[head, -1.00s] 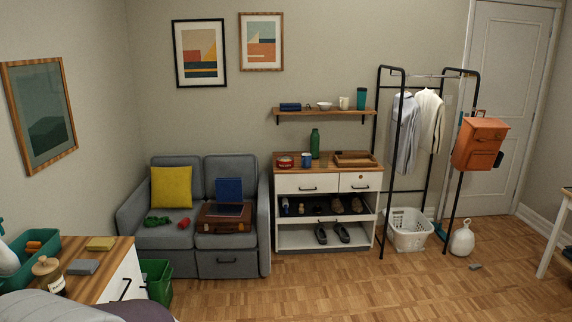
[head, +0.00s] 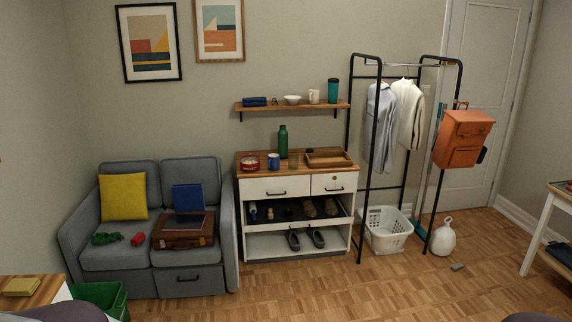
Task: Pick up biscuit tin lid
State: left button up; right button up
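A small round red tin (head: 250,163) stands on the wooden top of the white cabinet (head: 275,187), at its left end. It is far off, and I cannot tell its lid from its body. No separate lid can be made out. Neither of my grippers shows in the head view. Only dark rounded parts, probably my own arms, show at the bottom edge.
Beside the tin are a blue mug (head: 273,161), a green bottle (head: 283,142) and a wooden tray (head: 329,158). A grey sofa (head: 110,257) stands left, a clothes rack (head: 369,170) right. A green bin (head: 100,297) is at lower left. Floor ahead is clear.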

aim_at(250, 167)
jog(key=i, duration=3.9)
jog(key=i+z, duration=0.1)
jog(key=i, duration=0.6)
jog(key=i+j+z, duration=0.1)
jog(key=i, duration=0.6)
